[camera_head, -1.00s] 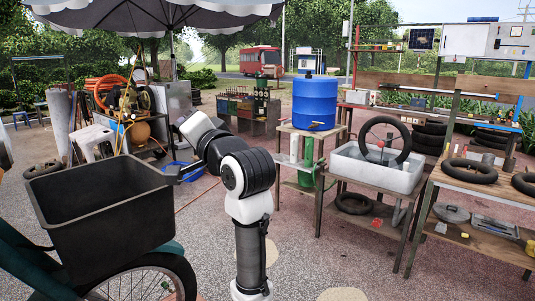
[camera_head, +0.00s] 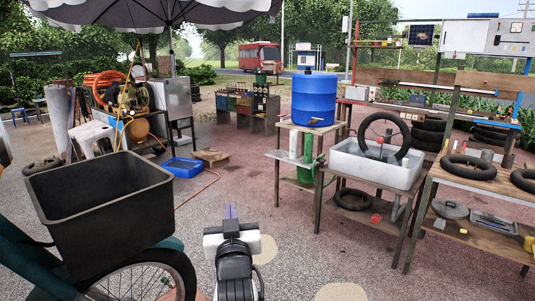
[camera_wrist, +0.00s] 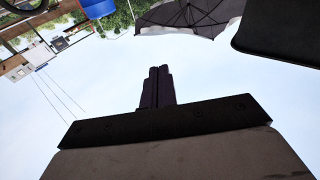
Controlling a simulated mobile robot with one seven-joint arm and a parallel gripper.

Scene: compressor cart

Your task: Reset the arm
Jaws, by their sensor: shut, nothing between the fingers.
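My gripper (camera_head: 230,212) is low at the bottom centre of the head view, with its narrow fingers pointing away from me. In the wrist view the two dark fingers (camera_wrist: 157,86) lie together, shut and empty. The arm behind it is drawn in close and low, over the paved ground. The black cargo box (camera_head: 100,205) of a bicycle is to the left of the gripper, apart from it. The wrist view appears upside down, with sky filling most of it.
A bicycle wheel (camera_head: 145,281) is close at lower left. At right stand a white tub (camera_head: 375,170) with a wheel, a blue barrel (camera_head: 313,100) and a workbench (camera_head: 475,185) with tyres. A blue tray (camera_head: 183,168) lies on the ground. Central ground is open.

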